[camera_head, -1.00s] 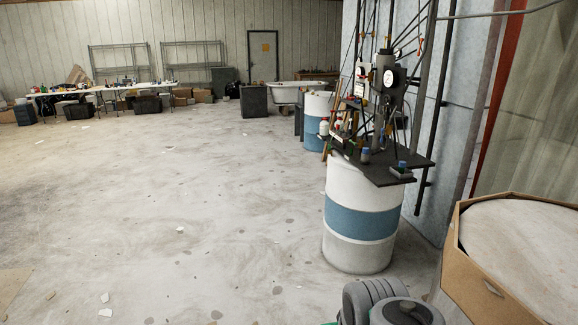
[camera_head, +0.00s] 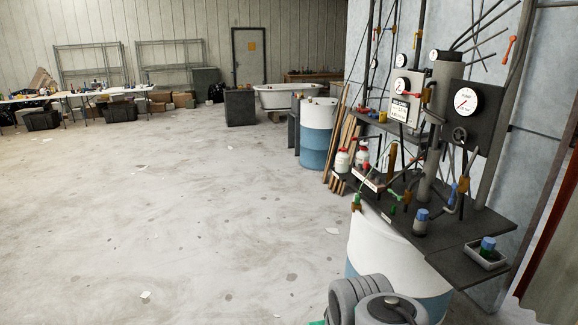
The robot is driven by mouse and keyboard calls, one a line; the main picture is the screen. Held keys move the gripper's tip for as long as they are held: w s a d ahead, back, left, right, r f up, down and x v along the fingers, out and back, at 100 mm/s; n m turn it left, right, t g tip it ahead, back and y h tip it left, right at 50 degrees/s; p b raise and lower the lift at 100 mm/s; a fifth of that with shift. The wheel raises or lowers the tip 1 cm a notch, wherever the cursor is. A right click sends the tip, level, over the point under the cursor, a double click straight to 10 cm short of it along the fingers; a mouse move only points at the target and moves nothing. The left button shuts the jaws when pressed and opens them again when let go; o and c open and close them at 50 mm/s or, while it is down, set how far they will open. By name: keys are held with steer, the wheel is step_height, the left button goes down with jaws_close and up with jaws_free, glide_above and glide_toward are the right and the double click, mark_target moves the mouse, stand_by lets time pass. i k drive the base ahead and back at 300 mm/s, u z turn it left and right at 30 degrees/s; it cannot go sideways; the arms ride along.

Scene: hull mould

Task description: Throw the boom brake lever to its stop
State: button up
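I cannot tell which part is the boom brake lever. Several coloured handles show around the dark bench (camera_head: 470,240) at the right. A red handle (camera_head: 510,48) sits high on the wall at the upper right. An orange-brown handle (camera_head: 463,185) and a green one (camera_head: 364,189) stand low over the bench. No readable label marks any of them as the boom brake. My gripper is not in view. Grey ribbed and round parts at the bottom edge look like parts of my own arm.
The bench rests on a white and blue drum (camera_head: 375,245). A dark panel with a dial (camera_head: 465,102) and upright pipes rise above it. A second drum (camera_head: 318,130) stands behind. Small bottles (camera_head: 342,161) and a grey tray (camera_head: 484,257) crowd the bench. Open floor (camera_head: 180,220) lies left.

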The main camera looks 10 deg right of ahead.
mark_target(512, 39)
steer(key=i, duration=0.95)
steer(key=z, duration=1.75)
steer(key=i, duration=1)
steer(key=z, duration=0.05)
steer(key=k, duration=0.4)
steer(key=u, duration=2.25)
steer(key=i, duration=0.1)
steer(key=z, duration=1.6)
